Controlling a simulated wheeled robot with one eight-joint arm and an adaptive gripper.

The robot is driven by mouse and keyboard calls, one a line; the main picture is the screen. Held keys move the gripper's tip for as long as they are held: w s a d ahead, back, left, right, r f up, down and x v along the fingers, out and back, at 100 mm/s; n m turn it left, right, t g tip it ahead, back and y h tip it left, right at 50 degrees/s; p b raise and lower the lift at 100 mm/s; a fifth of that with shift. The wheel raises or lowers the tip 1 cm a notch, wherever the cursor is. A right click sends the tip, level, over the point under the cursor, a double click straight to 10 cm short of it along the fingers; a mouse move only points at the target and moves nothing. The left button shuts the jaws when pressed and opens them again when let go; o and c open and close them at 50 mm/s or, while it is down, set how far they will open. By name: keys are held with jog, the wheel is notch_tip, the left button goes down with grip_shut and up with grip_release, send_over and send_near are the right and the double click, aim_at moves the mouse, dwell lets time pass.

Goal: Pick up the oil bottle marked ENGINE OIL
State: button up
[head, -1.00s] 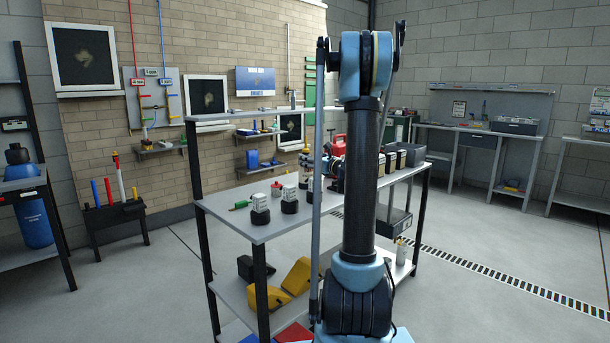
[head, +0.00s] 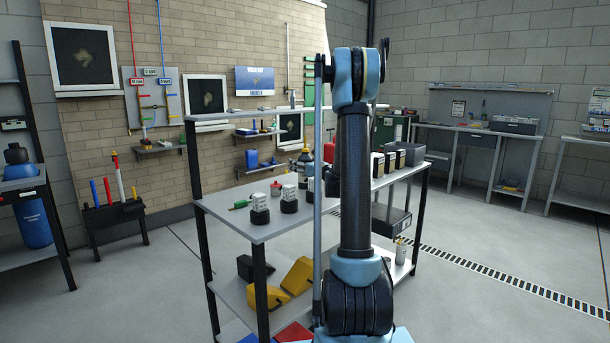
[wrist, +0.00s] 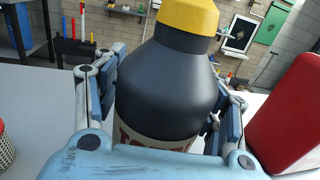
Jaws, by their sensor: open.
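A dark bottle with a yellow cap (wrist: 170,80) fills the middle of the wrist view. A pale label with red letters shows at its lower front, mostly cut off by my gripper, so I cannot read it. My gripper (wrist: 168,95) is open, with one blue-grey finger on each side of the bottle; I cannot tell whether they touch it.
A red can (wrist: 288,118) stands close on the right of the bottle. A patterned container with a red top (wrist: 5,150) is at the left edge. The shelved table (head: 262,230) also holds several small dark-based containers (head: 260,207) and boxes (head: 402,158).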

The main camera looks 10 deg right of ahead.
jog(key=shift+w+a, duration=0.15)
jog(key=shift+w, duration=0.2)
grip_shut()
dwell(0.3)
